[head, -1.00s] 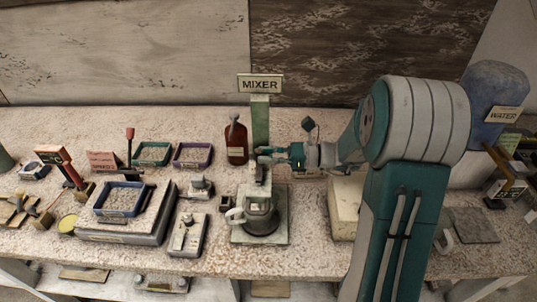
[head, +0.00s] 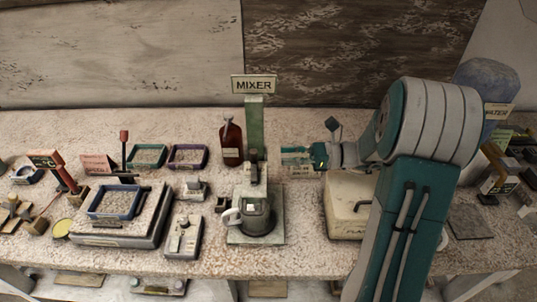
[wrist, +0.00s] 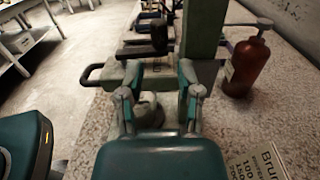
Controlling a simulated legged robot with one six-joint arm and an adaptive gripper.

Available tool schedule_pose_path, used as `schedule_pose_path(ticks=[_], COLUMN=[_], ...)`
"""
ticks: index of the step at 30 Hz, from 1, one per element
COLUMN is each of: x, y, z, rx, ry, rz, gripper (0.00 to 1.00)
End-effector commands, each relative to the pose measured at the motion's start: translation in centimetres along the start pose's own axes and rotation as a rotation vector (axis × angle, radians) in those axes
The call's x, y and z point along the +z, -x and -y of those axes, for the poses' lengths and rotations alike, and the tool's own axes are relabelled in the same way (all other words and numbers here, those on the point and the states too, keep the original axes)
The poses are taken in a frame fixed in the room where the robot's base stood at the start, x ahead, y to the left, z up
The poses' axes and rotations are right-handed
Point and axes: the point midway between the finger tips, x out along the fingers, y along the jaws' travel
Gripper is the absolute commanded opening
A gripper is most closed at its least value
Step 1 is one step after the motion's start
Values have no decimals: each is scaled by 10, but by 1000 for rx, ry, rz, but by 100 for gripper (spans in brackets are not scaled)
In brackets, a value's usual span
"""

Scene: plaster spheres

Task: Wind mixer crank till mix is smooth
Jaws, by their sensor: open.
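The mixer (head: 255,125) is a green column under a MIXER sign, and its column (wrist: 203,35) stands just beyond my right finger in the wrist view. A dark upright knob (head: 254,156) on the mixer's arm looks like the crank grip; it also shows in the wrist view (wrist: 159,37). A metal cup (head: 257,216) with a side handle stands on the mixer's base, and the mix inside cannot be made out. My gripper (wrist: 160,72) is open and empty, pointing at the mixer from its right side, with the knob beyond the fingertips.
A brown pump bottle (head: 231,143) stands behind the mixer, close to my gripper's right in the wrist view (wrist: 246,62). A plaster box (head: 346,222) sits right of the mixer. A scale with a blue tray (head: 115,202) and small devices fill the bench's left.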

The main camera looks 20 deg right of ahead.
Motion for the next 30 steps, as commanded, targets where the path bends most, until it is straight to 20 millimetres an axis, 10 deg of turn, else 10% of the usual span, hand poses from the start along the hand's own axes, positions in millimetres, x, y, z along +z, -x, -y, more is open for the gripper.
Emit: schedule_pose_path(ticks=[7,18,22,30], x=[-1,-1,0,1], y=[43,52,62,80], z=[1,0,-4,-17], rx=[-2,2,-26,-99], ry=[-1,-1,1,7], rz=[0,0,-1,-6], gripper=[45,45,0,0])
